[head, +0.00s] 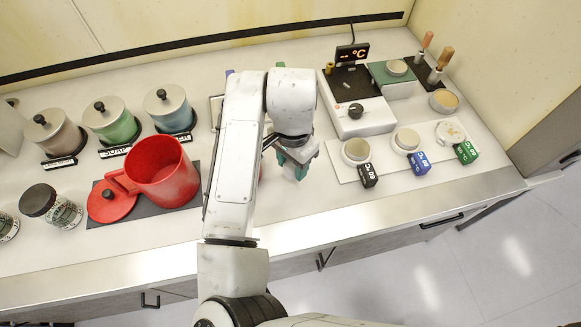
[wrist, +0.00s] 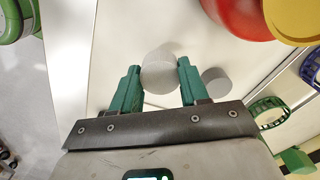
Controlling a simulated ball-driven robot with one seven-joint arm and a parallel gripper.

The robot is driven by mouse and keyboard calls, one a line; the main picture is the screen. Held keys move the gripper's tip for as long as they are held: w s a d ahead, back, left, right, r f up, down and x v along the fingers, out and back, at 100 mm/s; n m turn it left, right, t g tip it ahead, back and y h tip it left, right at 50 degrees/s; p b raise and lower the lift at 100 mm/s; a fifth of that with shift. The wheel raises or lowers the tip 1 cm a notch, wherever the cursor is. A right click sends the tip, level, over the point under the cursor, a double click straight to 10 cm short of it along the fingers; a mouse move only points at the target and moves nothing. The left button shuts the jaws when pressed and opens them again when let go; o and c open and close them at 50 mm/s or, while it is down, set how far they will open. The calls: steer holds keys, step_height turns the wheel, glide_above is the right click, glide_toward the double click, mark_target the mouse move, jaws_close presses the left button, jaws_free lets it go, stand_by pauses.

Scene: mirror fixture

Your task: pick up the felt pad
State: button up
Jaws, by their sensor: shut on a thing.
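The felt pad (wrist: 160,72) is a pale grey round disc in the wrist view, between the two green fingertips of my gripper (wrist: 159,82). The fingers are shut on it, one on each side. In the head view my gripper (head: 294,168) is over the counter, right of the red pot, and the pad is hidden there by the arm and fingers. I cannot tell from the views how far the pad is above the counter.
In the wrist view a darker grey round patch (wrist: 215,80), pad or shadow, lies right of the fingers. The red pot (head: 162,172) stands left. A white heating unit (head: 358,115) and small pale cups (head: 356,151) stand right. The counter's front strip (head: 400,205) is clear.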

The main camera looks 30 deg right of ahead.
steer(key=s+d+r+b, duration=0.1)
steer(key=s+r, duration=0.8)
steer(key=s, duration=0.4)
steer(key=shift+s, duration=0.15)
